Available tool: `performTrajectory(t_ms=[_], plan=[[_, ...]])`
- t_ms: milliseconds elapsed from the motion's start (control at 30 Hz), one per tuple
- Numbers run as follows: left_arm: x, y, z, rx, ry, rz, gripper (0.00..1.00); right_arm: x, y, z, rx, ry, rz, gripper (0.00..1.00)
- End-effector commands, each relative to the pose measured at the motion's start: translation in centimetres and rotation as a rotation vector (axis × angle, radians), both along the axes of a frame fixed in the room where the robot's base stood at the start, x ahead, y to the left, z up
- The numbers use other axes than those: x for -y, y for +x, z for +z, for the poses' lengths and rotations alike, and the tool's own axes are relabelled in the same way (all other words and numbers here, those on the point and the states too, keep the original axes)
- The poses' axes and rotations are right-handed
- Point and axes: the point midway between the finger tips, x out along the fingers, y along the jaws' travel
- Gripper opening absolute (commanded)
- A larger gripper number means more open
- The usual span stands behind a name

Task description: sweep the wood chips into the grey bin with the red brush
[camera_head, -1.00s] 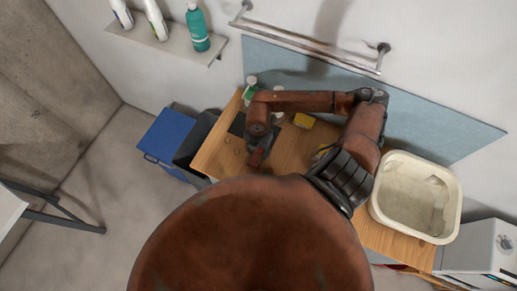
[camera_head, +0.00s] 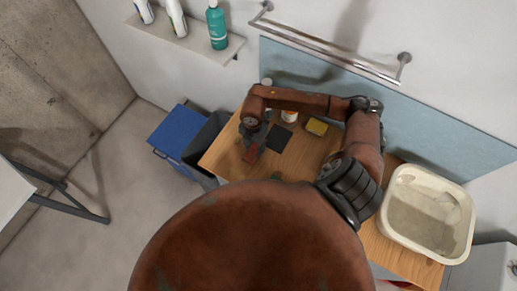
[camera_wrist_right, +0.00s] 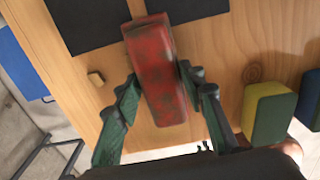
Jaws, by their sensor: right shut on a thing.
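The red brush (camera_head: 250,154) is a block held in my right gripper (camera_head: 251,147), over the left part of the wooden table (camera_head: 305,150). In the right wrist view the brush (camera_wrist_right: 156,72) sits between the two green-grey fingers of my right gripper (camera_wrist_right: 162,108), which is shut on it. One small wood chip (camera_wrist_right: 96,78) lies on the table left of the brush; other chips cannot be made out. The dark grey bin (camera_head: 206,138) stands against the table's left edge, partly hidden by the tabletop. My left gripper is not in view.
A dark sheet (camera_head: 280,138) lies right of the brush. A yellow sponge (camera_head: 317,127) and a white container (camera_head: 289,115) stand behind it. A cream basin (camera_head: 391,215) is at right. A blue bin (camera_head: 178,137) stands left of the grey one. A rail (camera_head: 330,45) runs along the wall.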

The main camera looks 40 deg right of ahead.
Motion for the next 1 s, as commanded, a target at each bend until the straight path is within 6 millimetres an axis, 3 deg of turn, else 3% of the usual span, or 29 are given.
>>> performTrajectory(t_ms=[1000], plan=[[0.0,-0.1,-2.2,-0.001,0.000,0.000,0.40,-2.7,6.3,-0.1,0.001,0.000,0.001,0.18]])
